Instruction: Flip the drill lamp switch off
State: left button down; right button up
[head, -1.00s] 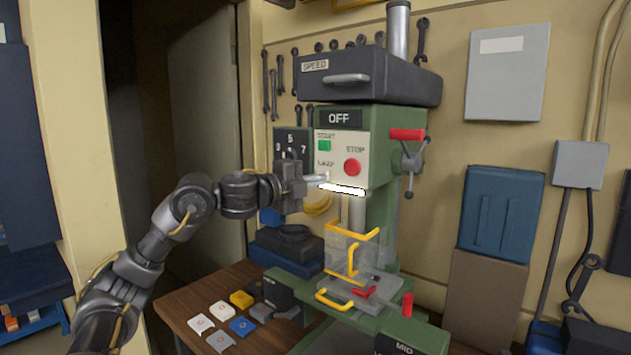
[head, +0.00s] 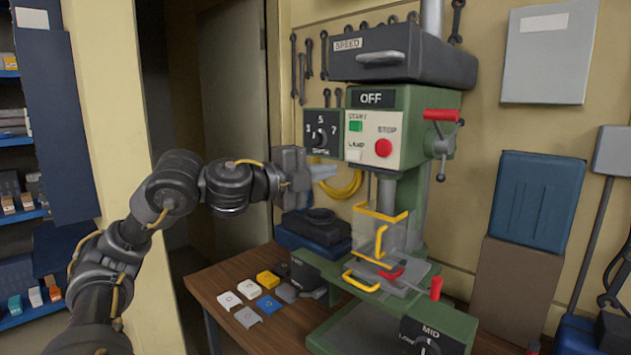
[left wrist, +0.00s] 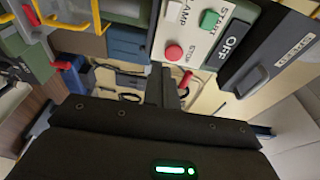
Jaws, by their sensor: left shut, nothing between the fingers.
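The green drill press (head: 440,105) stands on the table with a pale control panel (head: 392,125). The panel has a green START button (head: 355,126), a red STOP button (head: 383,148) and a lamp switch (head: 353,155) at lower left, labelled LAMP. The display above reads OFF (head: 371,98). No lit lamp bar shows under the panel. In the left wrist view the panel (left wrist: 205,40) is sideways at the top, with the LAMP label in view. My left gripper (head: 325,172) is shut and empty, below and left of the switch, apart from it. My right gripper is not in view.
A speed dial (head: 320,137) sits left of the panel. A yellow-framed clear guard (head: 380,235) stands below. Several coloured tiles (head: 247,289) lie on the wooden table (head: 215,292).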

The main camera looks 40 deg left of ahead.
pick_arm(q)
jog(key=s, duration=0.3)
jog(key=shift+d+r, duration=0.1)
jog(key=shift+d, duration=0.05)
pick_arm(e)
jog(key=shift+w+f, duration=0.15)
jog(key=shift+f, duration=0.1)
pick_arm(q)
jog(key=shift+w, duration=0.2)
jog(key=shift+s, duration=0.1)
